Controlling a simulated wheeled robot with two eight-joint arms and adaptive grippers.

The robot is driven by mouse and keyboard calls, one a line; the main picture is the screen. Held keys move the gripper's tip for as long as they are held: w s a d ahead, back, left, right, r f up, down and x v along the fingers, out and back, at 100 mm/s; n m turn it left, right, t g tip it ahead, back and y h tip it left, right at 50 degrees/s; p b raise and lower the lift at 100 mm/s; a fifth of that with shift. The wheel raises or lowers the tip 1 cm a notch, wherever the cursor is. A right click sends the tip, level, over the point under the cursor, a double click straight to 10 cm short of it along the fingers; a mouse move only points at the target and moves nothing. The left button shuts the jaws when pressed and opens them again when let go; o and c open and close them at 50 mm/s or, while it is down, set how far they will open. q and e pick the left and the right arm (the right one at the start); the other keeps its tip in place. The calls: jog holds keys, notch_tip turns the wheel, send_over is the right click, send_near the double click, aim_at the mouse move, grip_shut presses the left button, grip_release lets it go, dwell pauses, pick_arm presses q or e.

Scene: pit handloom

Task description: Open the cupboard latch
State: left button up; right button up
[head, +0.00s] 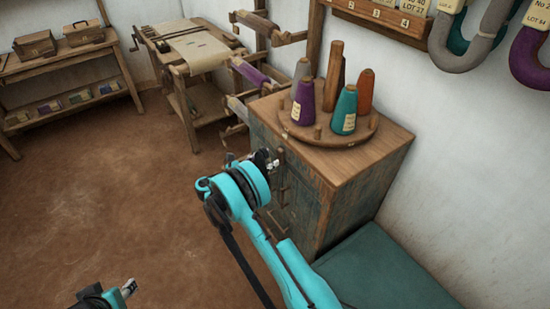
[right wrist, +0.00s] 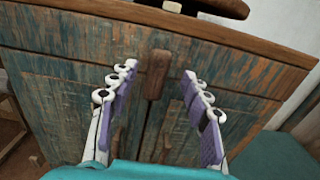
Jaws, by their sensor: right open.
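The cupboard (head: 335,178) is a worn blue-green wooden cabinet with a brown top. Its front fills the right wrist view (right wrist: 60,85), with two doors meeting at a middle seam. The latch (right wrist: 157,75) is a small upright brown wooden block near the top of that seam. My right gripper (right wrist: 157,77) is open, with purple-padded fingers on either side of the latch and nothing held. In the head view my right gripper (head: 265,160) is at the cupboard's front, and my arm hides part of the doors. My left gripper (head: 128,287) is at the lower left, far from the cupboard; its jaws are too small to read.
A round wooden stand (head: 333,139) with several yarn cones sits on the cupboard top. A teal bench (head: 385,275) stands on the right. A loom frame (head: 190,60) stands behind, and shelves (head: 70,65) at the left. The brown floor (head: 100,190) is clear.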

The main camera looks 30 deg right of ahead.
aim_at(278, 154)
jog(key=shift+w+d+b, duration=0.15)
jog(key=shift+d+b, duration=0.25)
jog(key=shift+d, duration=1.45)
jog(key=shift+c, duration=0.3)
grip_shut()
